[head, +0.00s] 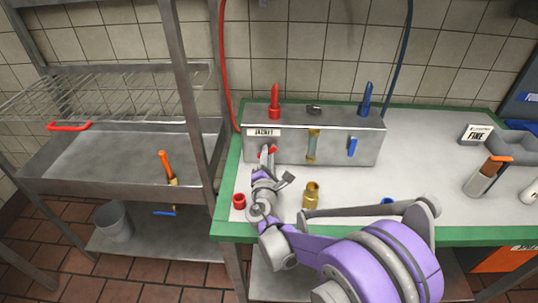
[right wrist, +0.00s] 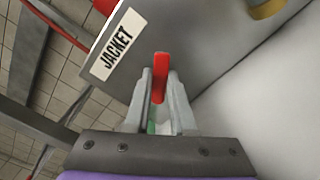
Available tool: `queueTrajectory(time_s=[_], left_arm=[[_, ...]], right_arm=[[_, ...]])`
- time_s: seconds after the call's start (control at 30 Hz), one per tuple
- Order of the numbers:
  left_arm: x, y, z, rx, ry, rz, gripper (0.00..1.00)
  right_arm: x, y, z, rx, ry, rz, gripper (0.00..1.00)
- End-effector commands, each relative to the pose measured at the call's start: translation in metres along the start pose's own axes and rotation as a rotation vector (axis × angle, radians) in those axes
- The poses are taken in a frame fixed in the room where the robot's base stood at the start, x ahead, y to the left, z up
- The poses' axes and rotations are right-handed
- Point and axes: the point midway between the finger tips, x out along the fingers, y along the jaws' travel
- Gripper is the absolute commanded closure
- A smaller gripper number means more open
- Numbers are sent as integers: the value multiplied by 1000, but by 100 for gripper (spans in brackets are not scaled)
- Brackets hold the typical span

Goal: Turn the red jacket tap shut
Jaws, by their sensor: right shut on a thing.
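The red jacket tap (head: 271,150) is a small red lever on the front of the grey metal box (head: 365,135), below the "JACKET" label (head: 264,132). In the right wrist view the red lever (right wrist: 160,78) stands between the fingers of my right gripper (right wrist: 160,98). My right gripper (head: 265,172) is shut on this lever, in front of the box. The tap's lower part is hidden by the fingers. My left gripper is not in view.
A blue lever (head: 352,147) is on the box's right front. Red (head: 275,102) and blue (head: 366,98) handles stand on top. A red ring (head: 239,201) and a brass fitting (head: 311,195) are on the green-edged table (head: 420,190).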

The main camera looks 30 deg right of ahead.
Motion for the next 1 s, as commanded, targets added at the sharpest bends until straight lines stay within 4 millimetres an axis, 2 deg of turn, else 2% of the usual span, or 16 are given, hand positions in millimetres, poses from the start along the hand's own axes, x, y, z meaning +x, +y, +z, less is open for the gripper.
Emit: queueTrajectory(time_s=[0.5,0.7,1.0], left_arm=[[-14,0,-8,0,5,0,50],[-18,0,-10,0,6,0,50],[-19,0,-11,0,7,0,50]], right_arm=[[0,10,2,445,1,0,100],[0,12,3,555,0,0,100],[0,12,4,630,0,0,100]])
